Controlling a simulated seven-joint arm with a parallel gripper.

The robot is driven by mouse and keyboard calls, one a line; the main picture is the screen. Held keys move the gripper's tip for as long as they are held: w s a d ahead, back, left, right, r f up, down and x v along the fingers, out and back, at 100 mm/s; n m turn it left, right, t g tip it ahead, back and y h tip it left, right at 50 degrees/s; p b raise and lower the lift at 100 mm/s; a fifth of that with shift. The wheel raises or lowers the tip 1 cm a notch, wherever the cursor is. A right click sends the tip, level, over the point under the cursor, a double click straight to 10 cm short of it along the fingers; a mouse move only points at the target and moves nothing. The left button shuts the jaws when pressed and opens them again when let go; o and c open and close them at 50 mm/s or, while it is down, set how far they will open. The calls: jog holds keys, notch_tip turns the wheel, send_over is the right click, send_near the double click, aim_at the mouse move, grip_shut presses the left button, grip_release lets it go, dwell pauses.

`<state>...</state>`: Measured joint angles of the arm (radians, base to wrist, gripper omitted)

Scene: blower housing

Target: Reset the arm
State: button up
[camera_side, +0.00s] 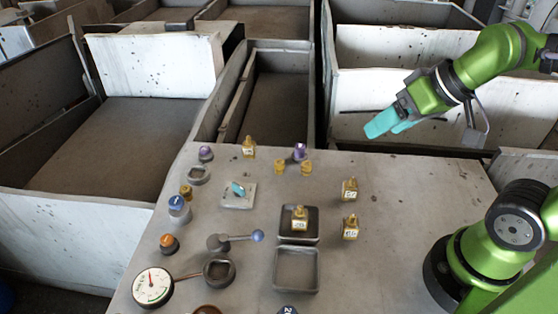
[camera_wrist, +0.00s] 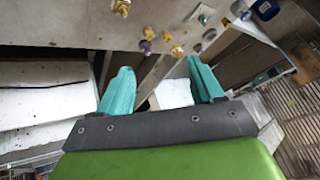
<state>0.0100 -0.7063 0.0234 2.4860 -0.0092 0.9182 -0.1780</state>
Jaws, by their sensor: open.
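My gripper (camera_side: 388,126) has teal fingers and is raised above the far right side of the table (camera_side: 400,215), beyond its back edge. In the wrist view the two teal fingers of my gripper (camera_wrist: 160,88) stand apart with nothing between them. The green arm reaches in from the right and holds the gripper clear of every object on the table.
Several brass pieces with numbered labels stand on the table, one (camera_side: 299,218) in the upper square tray (camera_side: 283,238). The lower tray (camera_side: 296,270) looks empty. The table's right side is clear.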

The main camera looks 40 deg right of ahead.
jog(key=shift+s+d+r+m, duration=0.1)
jog(key=shift+r+m, duration=0.25)
jog(key=shift+m, duration=0.75)
jog(key=m+g+y, duration=0.1)
jog(key=m+g, duration=0.4)
jog(key=g, duration=0.5)
send_near(353, 216)
jog(key=x, duration=1.2)
jog(key=shift+w+d+f, duration=0.25)
jog(key=shift+d+f, duration=0.1)
jog(key=shift+f, duration=0.05)
jog(key=shift+c, duration=0.5)
